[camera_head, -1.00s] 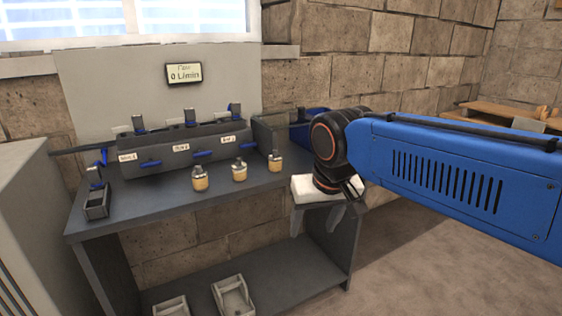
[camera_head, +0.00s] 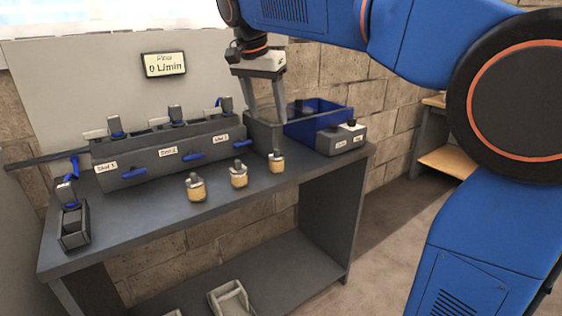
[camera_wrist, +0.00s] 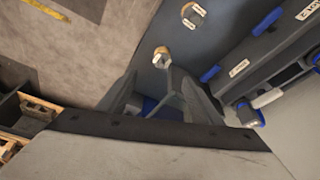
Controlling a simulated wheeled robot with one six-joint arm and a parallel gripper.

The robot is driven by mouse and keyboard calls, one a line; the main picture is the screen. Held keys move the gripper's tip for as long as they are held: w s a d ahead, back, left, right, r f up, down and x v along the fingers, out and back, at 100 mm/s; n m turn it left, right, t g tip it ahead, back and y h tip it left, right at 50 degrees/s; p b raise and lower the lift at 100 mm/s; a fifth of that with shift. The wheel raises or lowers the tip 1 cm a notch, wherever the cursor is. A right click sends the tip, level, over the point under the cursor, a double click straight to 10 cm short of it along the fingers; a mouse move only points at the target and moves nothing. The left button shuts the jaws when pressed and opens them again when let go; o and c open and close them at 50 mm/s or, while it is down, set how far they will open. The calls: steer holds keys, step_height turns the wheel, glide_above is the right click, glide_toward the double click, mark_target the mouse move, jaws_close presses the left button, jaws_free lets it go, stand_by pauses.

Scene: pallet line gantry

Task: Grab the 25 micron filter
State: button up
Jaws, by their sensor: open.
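Three small filters with tan bodies and grey tops stand upright in a row along the bench front: a left one (camera_head: 196,187), a middle one (camera_head: 239,175) and a right one (camera_head: 276,162). I cannot read micron markings on them. My gripper (camera_head: 267,120) points down, open and empty, above and behind the right filter, apart from it. In the wrist view, one filter (camera_wrist: 161,57) stands just beyond the fingertips (camera_wrist: 156,85), and another (camera_wrist: 193,14) is farther off. The wrist view shows pale labels on their tops, too small to read.
The grey manifold (camera_head: 160,158) with labelled slots and blue handles stands behind the filters. A blue bin (camera_head: 325,112) and a grey box with dark knobs (camera_head: 342,139) are at the bench's right. A small grey holder (camera_head: 74,228) stands at the left. A display (camera_head: 164,65) reads 0 L/min.

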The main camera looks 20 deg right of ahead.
mark_target(276, 157)
steer(key=x, duration=1.7)
steer(key=shift+w, duration=0.45)
steer(key=c, duration=1.3)
steer(key=shift+o, duration=0.2)
